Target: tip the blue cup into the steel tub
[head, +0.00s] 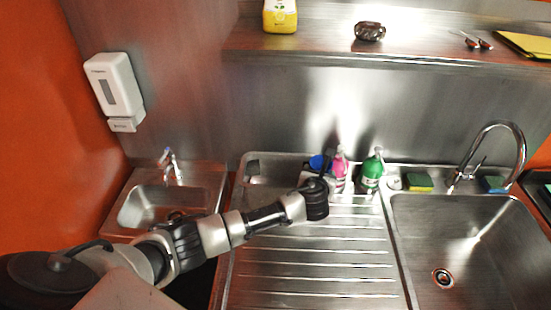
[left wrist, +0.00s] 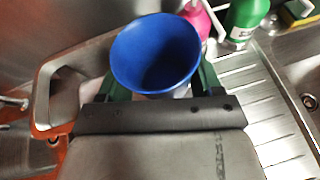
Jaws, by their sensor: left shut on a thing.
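The blue cup (head: 317,162) is at the back of the steel drainboard, mostly hidden behind my left gripper (head: 323,178). In the left wrist view, the blue cup (left wrist: 156,55) sits between the two dark green fingers of my left gripper (left wrist: 155,82), which is shut on it. Its round mouth faces the camera. The inside looks dark blue, and I cannot tell what it holds. The large steel basin (head: 480,255) lies to the right of the drainboard, well away from the cup. I cannot make out a separate steel tub. My right gripper is not in view.
A pink bottle (head: 338,172) and a green bottle (head: 371,174) stand just right of the cup. Sponges (head: 418,182) lie behind the basin by the curved tap (head: 505,128). A small sink (head: 155,205) is at left. The ribbed drainboard (head: 315,270) is clear in front.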

